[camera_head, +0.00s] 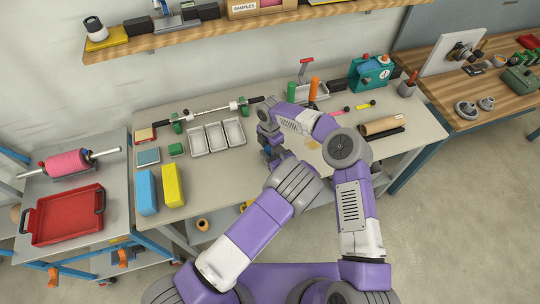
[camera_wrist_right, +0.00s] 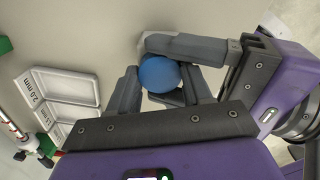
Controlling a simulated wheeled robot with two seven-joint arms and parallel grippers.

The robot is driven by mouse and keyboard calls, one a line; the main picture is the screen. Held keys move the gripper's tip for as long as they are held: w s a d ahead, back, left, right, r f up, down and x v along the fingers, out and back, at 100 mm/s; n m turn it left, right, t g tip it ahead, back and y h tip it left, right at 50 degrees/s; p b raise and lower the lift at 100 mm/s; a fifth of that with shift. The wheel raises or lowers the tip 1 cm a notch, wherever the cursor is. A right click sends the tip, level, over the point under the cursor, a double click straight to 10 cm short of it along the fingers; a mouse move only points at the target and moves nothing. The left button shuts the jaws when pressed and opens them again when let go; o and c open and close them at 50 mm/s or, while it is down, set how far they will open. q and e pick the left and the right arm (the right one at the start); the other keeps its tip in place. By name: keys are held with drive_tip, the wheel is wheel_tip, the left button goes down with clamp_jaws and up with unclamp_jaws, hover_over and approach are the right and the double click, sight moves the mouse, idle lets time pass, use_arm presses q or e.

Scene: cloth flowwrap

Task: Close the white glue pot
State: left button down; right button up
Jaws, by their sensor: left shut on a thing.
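In the right wrist view a round blue lid (camera_wrist_right: 159,73) sits among the fingers of both grippers. The body of the white glue pot is almost wholly hidden beneath the lid and fingers. My left gripper (camera_wrist_right: 166,66) reaches in from the right, its fingers closed around the pot under the lid. My right gripper (camera_wrist_right: 160,88) has a finger on either side of the lid, close to it; I cannot tell whether they press on it. In the head view both grippers meet over the bench, and my right arm covers most of the spot.
The bench (camera_head: 235,175) holds white trays (camera_head: 215,137), a blue box (camera_head: 147,192) and a yellow box (camera_head: 172,185) to the left. A roller bar (camera_head: 210,112) lies behind the trays. A teal machine (camera_head: 370,73) and an orange bottle (camera_head: 314,88) stand back right.

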use_arm(q)
drive_tip(key=shift+f, duration=0.1)
use_arm(e)
drive_tip(key=c, duration=0.6)
drive_tip(key=m, duration=0.3)
drive_tip(key=o, duration=1.2)
drive_tip(key=shift+r, duration=0.1)
